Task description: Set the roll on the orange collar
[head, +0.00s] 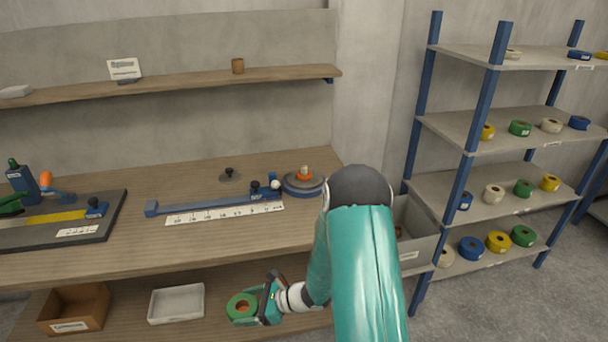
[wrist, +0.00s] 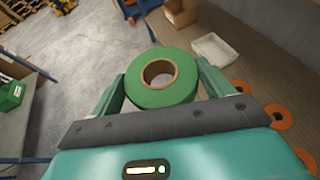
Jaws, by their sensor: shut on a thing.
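The green tape roll (head: 242,307) is in my gripper (head: 268,300), low in front of the workbench in the head view. The wrist view shows the roll (wrist: 161,94) between the two fingers of my gripper (wrist: 160,90), its brown core hole facing the camera. My gripper is shut on the roll. The orange collar (head: 304,173) sits on top of a round grey and blue base (head: 303,186) at the right end of the workbench top. The roll is apart from the collar, lower and to its left. My own teal arm covers the area just right of the base.
A blue rail with a ruler strip (head: 225,213) lies left of the base. A small dark knob (head: 229,175) stands behind it. A brown box (head: 75,310) and a white tray (head: 176,304) are on the lower shelf. A rack (head: 470,150) with several rolls stands right.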

